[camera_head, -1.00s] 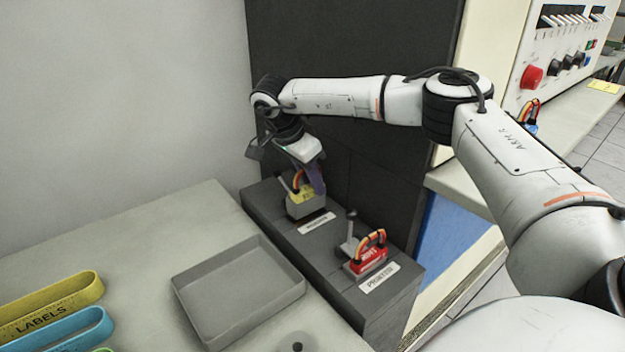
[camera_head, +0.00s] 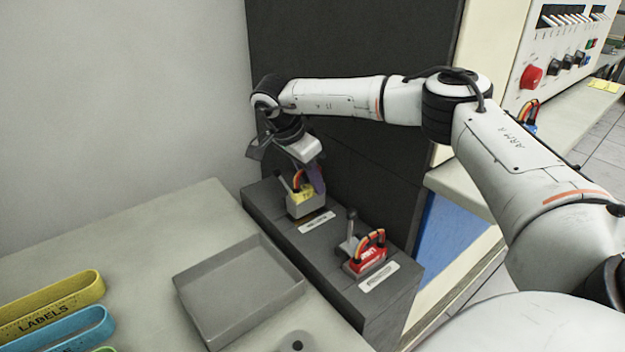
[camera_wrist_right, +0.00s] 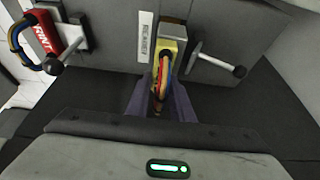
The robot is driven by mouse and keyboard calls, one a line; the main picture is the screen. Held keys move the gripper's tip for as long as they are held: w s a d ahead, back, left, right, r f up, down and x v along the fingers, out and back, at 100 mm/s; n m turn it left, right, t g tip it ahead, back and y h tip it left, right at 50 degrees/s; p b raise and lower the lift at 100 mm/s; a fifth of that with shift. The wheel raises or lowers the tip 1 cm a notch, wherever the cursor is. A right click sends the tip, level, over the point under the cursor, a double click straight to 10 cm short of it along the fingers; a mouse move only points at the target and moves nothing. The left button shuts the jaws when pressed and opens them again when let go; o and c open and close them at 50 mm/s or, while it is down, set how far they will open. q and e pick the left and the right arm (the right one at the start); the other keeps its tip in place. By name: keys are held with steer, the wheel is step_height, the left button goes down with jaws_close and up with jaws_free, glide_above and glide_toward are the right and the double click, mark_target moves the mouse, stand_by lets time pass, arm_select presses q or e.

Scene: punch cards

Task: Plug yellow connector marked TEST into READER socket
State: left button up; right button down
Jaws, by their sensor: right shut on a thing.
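The yellow connector (camera_head: 303,191) sits at the grey READER socket (camera_head: 305,206) at the far end of the dark console. It also shows in the right wrist view (camera_wrist_right: 172,46), with coloured wires looping from it and the READER label (camera_wrist_right: 145,38) beside it. My right gripper (camera_wrist_right: 163,100) is shut on the connector, one finger on each side. In the head view my right gripper (camera_head: 314,178) comes down from above. Whether the connector is fully seated in the socket I cannot tell. My left gripper is not in view.
A red connector (camera_head: 368,256) sits in the PRINTER socket nearer on the console (camera_head: 330,262), beside an upright lever (camera_head: 351,222). Another lever (camera_wrist_right: 222,60) stands by the READER socket. An empty grey tray (camera_head: 290,296) and looped bands (camera_head: 50,306) lie on the table.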

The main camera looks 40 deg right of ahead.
mark_target(312, 195)
steer(key=shift+f, duration=1.4)
stand_by(0.9)
steer(key=shift+f, duration=0.3)
steer(key=shift+f, duration=0.6)
stand_by(0.6)
steer(key=c, duration=1.5)
jaws_free()
steer(key=shift+o, duration=0.2)
